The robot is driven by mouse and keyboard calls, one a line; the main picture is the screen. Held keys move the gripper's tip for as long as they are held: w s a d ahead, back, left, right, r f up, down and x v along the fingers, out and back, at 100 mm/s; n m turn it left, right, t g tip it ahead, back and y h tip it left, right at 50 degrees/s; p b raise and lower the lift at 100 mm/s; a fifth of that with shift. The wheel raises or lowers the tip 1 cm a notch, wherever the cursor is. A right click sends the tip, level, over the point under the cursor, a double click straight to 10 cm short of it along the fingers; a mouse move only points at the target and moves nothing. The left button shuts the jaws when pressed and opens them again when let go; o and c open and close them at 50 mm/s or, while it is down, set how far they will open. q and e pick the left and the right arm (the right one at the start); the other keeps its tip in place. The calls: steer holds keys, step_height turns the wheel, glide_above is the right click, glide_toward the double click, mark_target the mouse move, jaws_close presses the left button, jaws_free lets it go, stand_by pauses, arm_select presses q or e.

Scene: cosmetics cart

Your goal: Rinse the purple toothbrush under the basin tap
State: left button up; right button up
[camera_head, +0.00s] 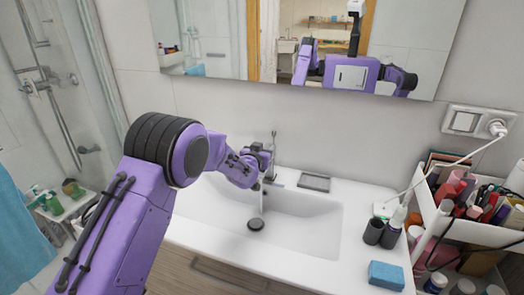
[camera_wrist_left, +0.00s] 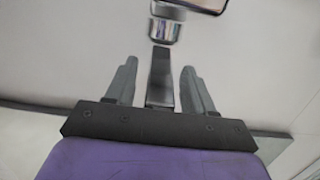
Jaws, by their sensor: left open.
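My left gripper (camera_head: 262,158) is at the basin tap (camera_head: 273,172), behind the white basin (camera_head: 305,212). In the left wrist view my left gripper (camera_wrist_left: 159,66) is open, with its two grey fingers apart. A dark flat bar (camera_wrist_left: 160,82), apparently the tap's lever, lies between the fingers with gaps on both sides. A chrome piece (camera_wrist_left: 164,30) shows beyond it. A thin pale streak below the tap, perhaps water, runs down towards the dark drain (camera_head: 256,224). I cannot make out a purple toothbrush in either view. My right gripper is not in view.
Two dark cups (camera_head: 373,231) stand on the counter's right side, near a blue sponge (camera_head: 386,275). A white cart (camera_head: 436,215) full of cosmetics stands at the far right. A grey soap dish (camera_head: 314,182) is right of the tap. The mirror (camera_head: 410,35) hangs above.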

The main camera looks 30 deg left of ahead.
arm_select(q)
steer(key=shift+s+d, duration=0.1)
steer(key=shift+s, duration=0.3)
steer(key=b+v, duration=0.3)
steer(key=v, duration=0.6)
steer(key=shift+s, duration=0.35)
steer(key=shift+r, duration=0.15)
